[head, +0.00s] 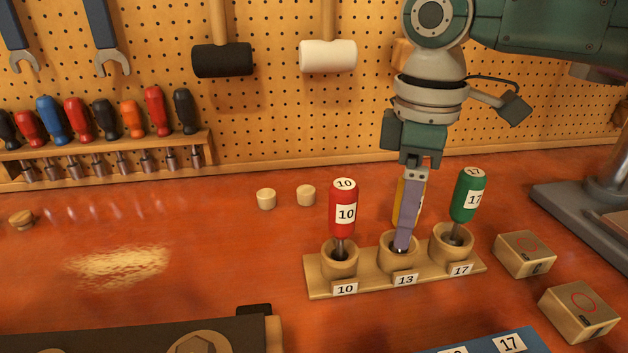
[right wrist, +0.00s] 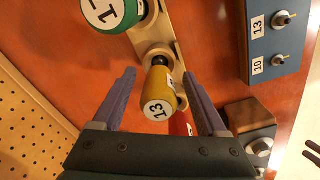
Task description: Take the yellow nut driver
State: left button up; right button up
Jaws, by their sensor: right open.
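The yellow nut driver (right wrist: 161,90), labelled 13, stands in the middle cup of the wooden stand (head: 318,285). In the head view only a strip of its yellow handle (head: 398,203) shows behind my right gripper (head: 405,240). In the right wrist view my right gripper (right wrist: 165,100) is open, with one purple finger on each side of the yellow handle, and the jaws are not closed on it. A red nut driver (head: 343,208), labelled 10, stands in the left cup. A green nut driver (head: 468,196), labelled 17, leans in the right cup. My left gripper is not in view.
Two wooden blocks (head: 525,254) lie right of the stand. A blue block (head: 490,345) with number labels is at the front. Two small wooden plugs (head: 266,199) lie behind on the left. A screwdriver rack (head: 100,160) runs along the pegboard.

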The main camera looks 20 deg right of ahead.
jog(key=shift+d+f, duration=0.1)
jog(key=shift+f, duration=0.7)
grip_shut()
